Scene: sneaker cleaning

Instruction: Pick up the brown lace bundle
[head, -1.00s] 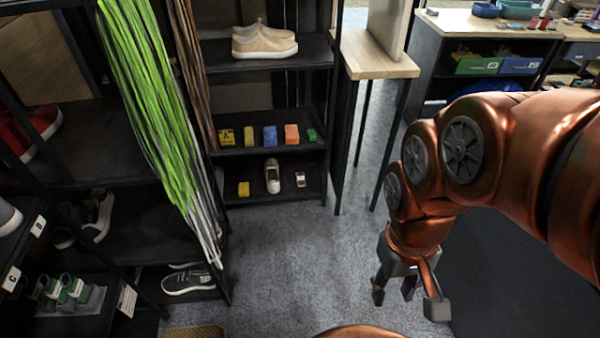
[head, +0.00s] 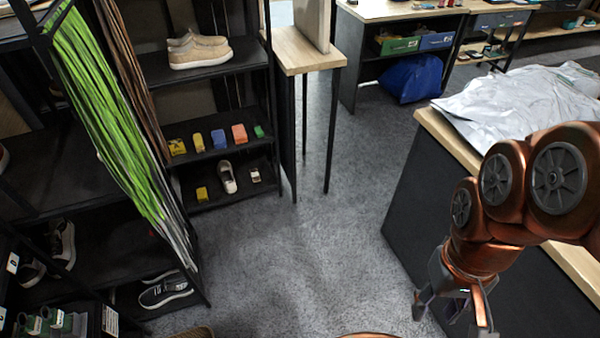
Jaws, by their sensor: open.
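The brown lace bundle (head: 133,75) hangs as long strands at the left, beside a wide bundle of bright green laces (head: 105,105) and some white-grey ones. The brown strands run down along the near side of the shelf unit, and their lower part is partly hidden by the green laces. My gripper (head: 452,308) is at the lower right, pointing down, with its fingers apart and nothing between them. It is far from the laces, across the open floor.
A black shelf unit (head: 205,73) holds beige shoes (head: 198,50), coloured blocks and a small shoe. A narrow wooden stand (head: 308,60) is beside it. A dark workbench (head: 425,195) with a grey-white cover (head: 525,98) stands close to my arm. Grey floor (head: 290,240) between is clear.

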